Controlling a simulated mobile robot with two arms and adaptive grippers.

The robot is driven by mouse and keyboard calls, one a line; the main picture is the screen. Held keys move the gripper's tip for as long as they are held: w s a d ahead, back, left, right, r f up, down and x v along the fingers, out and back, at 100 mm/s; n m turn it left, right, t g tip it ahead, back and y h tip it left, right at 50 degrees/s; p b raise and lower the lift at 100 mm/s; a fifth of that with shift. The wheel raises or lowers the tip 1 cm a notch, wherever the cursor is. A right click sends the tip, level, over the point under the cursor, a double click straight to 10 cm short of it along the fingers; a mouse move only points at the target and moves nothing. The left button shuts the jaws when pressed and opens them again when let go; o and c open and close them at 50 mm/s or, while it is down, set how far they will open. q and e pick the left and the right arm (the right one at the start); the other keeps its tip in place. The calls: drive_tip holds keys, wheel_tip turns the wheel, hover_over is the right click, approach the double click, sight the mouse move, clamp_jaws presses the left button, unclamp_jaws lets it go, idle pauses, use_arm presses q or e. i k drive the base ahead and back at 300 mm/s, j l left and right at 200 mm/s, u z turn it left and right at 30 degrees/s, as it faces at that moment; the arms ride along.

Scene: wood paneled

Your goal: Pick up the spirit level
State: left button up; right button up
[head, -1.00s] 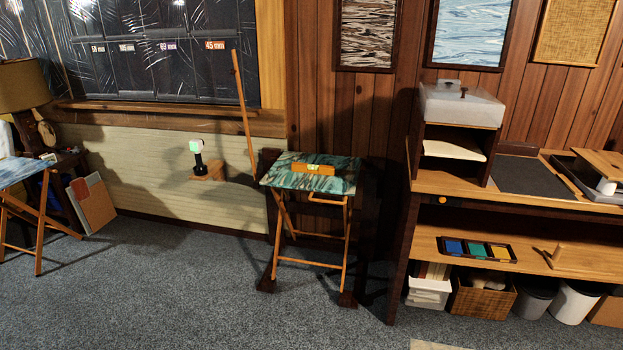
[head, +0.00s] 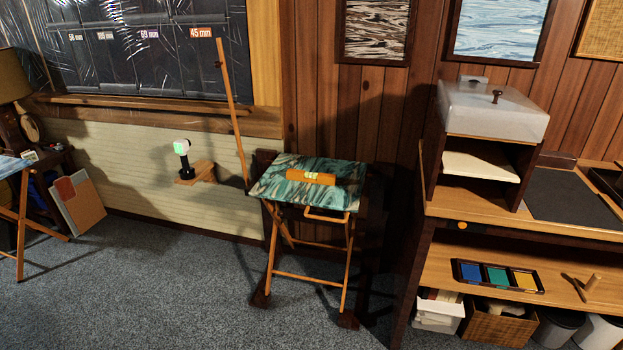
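The spirit level (head: 311,177) is a short orange-brown bar with a bright greenish vial in its middle. It lies on the green and white patterned top of a folding wooden stool (head: 268,187), near the centre of the head view. Neither of my grippers shows in the head view, and nothing touches the level.
A wooden workbench (head: 570,230) with a lower shelf stands to the right of the stool. A small wooden wall shelf (head: 197,172) holds a dark and white device on the left. A wooden pole (head: 232,110) leans behind the stool. Carpet (head: 180,290) in front is clear.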

sight(330, 180)
drive_tip(key=i+j+z, duration=0.15)
drive_tip(key=i, duration=0.5)
drive_tip(key=i+j+z, duration=0.15)
drive_tip(key=i, duration=0.5)
